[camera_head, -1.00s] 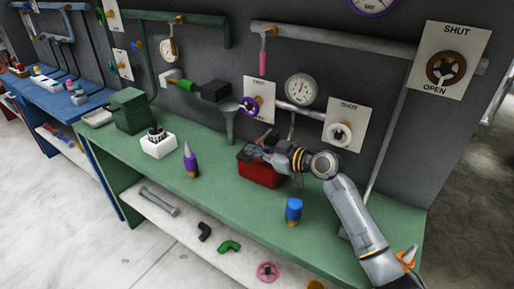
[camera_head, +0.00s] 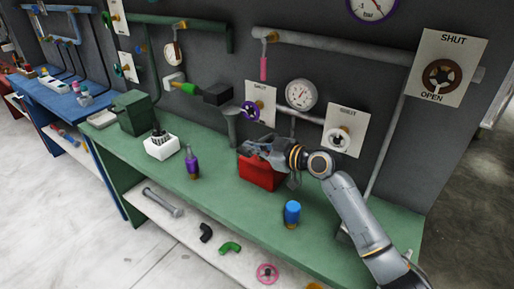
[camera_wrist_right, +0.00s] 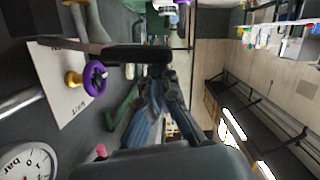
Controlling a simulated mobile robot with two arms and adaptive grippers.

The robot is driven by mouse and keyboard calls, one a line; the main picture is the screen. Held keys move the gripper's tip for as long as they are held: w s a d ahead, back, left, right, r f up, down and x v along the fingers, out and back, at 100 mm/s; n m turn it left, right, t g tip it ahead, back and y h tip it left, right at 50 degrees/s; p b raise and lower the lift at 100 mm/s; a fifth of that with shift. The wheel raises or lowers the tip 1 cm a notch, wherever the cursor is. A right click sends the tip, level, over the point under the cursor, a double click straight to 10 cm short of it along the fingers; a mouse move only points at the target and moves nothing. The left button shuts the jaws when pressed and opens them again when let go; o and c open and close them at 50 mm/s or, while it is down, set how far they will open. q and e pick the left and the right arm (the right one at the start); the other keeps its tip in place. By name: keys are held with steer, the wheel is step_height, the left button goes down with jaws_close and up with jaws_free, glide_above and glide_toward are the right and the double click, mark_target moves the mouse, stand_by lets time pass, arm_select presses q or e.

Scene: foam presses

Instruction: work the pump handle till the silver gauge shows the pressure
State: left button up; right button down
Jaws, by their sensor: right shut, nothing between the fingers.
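The silver-rimmed gauge (camera_head: 300,95) hangs on the wall at the pipe; its needle is too small to read in the head view. Its white dial also shows in the right wrist view (camera_wrist_right: 28,163), cut by the frame edge. A red box-shaped body (camera_head: 262,175), perhaps the pump, stands on the green bench below the gauge. My left gripper is out of view.
A purple handwheel (camera_head: 250,111) and a white handwheel (camera_head: 339,139) sit on wall plates beside the gauge.

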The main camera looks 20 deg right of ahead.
steer(key=v, duration=1)
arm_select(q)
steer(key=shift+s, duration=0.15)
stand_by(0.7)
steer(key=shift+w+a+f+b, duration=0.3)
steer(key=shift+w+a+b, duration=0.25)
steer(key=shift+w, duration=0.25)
arm_select(e)
step_height(320, 180, up, 5)
steer(key=w+d+m+g+y, duration=0.1)
steer(key=w+d+m, duration=0.1)
steer(key=m, duration=0.1)
steer(key=shift+w+d+r+m, duration=0.15)
steer(key=shift+w+d+m, duration=0.15)
steer(key=shift+w+d, duration=0.05)
